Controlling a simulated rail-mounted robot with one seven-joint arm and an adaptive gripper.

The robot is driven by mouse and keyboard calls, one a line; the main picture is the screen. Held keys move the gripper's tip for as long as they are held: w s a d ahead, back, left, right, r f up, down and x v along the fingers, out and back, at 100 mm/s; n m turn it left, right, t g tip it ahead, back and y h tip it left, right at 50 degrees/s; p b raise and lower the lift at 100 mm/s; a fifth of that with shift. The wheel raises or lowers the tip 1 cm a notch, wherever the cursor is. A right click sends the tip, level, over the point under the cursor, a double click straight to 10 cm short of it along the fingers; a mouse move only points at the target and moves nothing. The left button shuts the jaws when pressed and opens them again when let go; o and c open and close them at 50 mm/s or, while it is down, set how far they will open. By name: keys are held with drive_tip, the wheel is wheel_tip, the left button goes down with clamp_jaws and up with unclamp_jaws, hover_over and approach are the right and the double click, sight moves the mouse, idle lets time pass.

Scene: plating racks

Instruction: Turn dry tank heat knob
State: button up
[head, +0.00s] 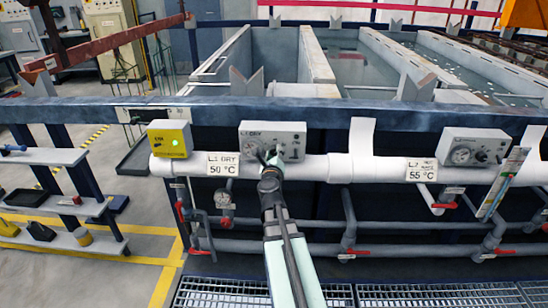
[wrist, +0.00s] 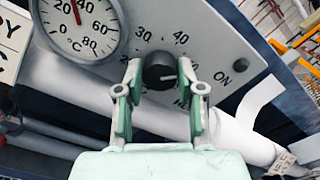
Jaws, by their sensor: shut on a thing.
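The dry tank control box (head: 285,140), a grey panel labelled "L1 DRY", is mounted on the blue rail in the middle of the head view. Its black heat knob (wrist: 160,72) shows in the wrist view, with a light pointer mark towards the right and printed numbers 30 and 40 above it. My gripper (wrist: 158,80) has its two green-padded fingers on both sides of the knob, shut on it. In the head view my gripper (head: 272,160) hides the knob. The round temperature gauge (wrist: 78,28) is left of the knob.
A yellow box (head: 170,139) with a green light stands left of the panel, and a second grey control box (head: 474,148) is to the right. White pipe and red-handled valves run below. Open tanks (head: 275,55) lie behind the rail.

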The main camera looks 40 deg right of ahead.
drive_tip(key=shift+w+d+r+m+b, duration=0.1)
drive_tip(key=shift+m+b, duration=0.3)
drive_tip(key=shift+m, duration=0.9)
drive_tip(key=o, duration=1.1)
drive_tip(key=shift+o, duration=0.2)
drive_tip(key=shift+r, duration=0.1)
wheel_tip(320, 180, up, 9)
drive_tip(key=shift+r, duration=0.35)
